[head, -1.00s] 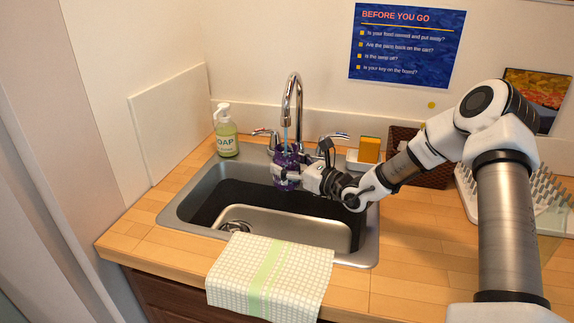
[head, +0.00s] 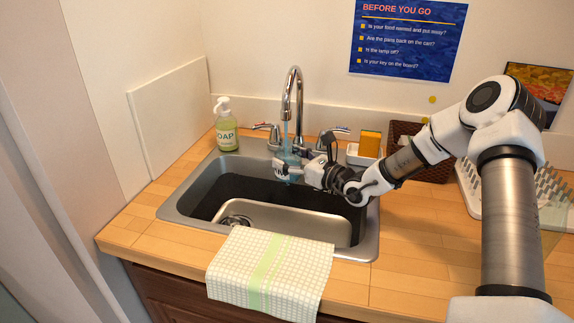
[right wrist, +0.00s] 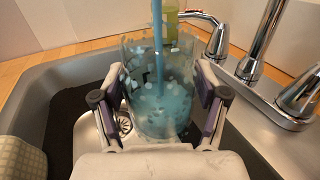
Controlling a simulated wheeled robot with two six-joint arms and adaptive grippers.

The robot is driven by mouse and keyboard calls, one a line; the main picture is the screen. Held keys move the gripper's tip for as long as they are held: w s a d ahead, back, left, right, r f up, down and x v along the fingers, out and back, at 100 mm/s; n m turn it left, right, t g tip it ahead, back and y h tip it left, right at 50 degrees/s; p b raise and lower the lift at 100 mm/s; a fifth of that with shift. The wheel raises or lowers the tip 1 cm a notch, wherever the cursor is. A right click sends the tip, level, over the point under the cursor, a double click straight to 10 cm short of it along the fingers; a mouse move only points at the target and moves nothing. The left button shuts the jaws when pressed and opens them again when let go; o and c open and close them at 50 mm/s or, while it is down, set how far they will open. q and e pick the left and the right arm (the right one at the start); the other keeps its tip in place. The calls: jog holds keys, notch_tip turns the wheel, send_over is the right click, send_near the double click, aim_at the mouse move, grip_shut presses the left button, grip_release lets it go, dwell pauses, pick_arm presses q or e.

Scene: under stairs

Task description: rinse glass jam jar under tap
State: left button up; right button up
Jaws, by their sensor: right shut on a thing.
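The glass jam jar (right wrist: 150,80) is clear and upright between the fingers of my right gripper (right wrist: 162,108) in the right wrist view. Water from the tap (head: 291,95) falls into it as a blue stream (right wrist: 157,50), and bluish water with pale flecks shows inside. In the head view my right gripper (head: 285,170) holds the jar (head: 290,161) under the spout, above the sink basin (head: 290,220). The gripper is shut on the jar and partly hides it. My left gripper is not in view.
A soap bottle (head: 226,125) stands behind the sink on the left. A checked towel (head: 268,270) hangs over the front edge. A dish rack (head: 475,190) stands at far right.

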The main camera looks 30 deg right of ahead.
jog(key=shift+w+a, duration=0.1)
jog(key=shift+w, duration=0.1)
jog(key=shift+s+r, duration=0.1)
jog(key=shift+s, duration=0.15)
jog(key=shift+s+d+p, duration=0.3)
jog(key=shift+d+p, duration=0.05)
jog(key=shift+d, duration=0.05)
